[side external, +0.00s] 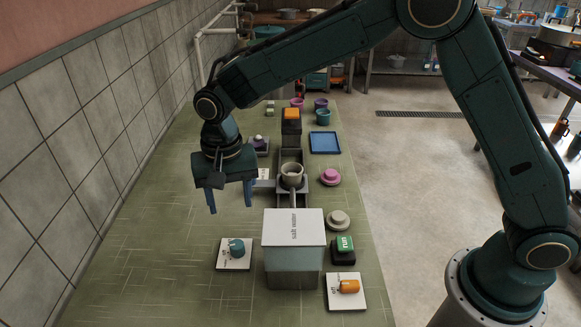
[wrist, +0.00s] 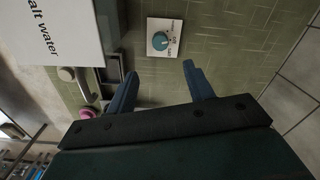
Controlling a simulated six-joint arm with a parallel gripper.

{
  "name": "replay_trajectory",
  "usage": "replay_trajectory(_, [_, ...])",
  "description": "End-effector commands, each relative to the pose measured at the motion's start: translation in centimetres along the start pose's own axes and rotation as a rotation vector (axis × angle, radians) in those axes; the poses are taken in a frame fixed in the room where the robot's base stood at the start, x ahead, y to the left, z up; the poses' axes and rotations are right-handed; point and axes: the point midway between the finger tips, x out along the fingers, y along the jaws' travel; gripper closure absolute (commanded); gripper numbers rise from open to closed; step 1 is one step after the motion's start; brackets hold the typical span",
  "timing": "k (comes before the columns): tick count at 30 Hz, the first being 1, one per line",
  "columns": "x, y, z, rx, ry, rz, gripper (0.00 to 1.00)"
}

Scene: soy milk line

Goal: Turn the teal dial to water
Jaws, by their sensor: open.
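The teal dial (side external: 236,248) sits on a small white plate (side external: 226,264) on the green table, left of the grey box. In the wrist view the dial (wrist: 160,41) and its plate show near the top middle. The small labels on the plate are too small to read surely. My gripper (side external: 230,209) is open and empty above the table, behind the dial and apart from it. In the wrist view the two blue fingers (wrist: 160,69) point toward the dial, with the gap between them below it in the picture.
A grey box with a white top (side external: 294,227), marked "salt water", stands close right of the dial. An orange dial (side external: 349,286) on a plate and a green button (side external: 345,243) are further right. A pot (side external: 292,174) stands behind the box. A tiled wall (side external: 60,170) borders the left.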

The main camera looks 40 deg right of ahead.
Motion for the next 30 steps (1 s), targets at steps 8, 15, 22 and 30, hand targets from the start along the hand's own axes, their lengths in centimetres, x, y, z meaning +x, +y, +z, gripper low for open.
replay_trajectory(8, [0.0,0.0,0.1,0.191,0.004,-0.001,0.48])
replay_trajectory(15, [0.1,0.0,0.1,0.204,0.004,0.000,0.48])
replay_trajectory(22, [1.2,0.0,0.1,0.202,0.003,0.001,0.48])
replay_trajectory(30, [4.5,0.1,0.1,0.201,0.002,0.003,0.48])
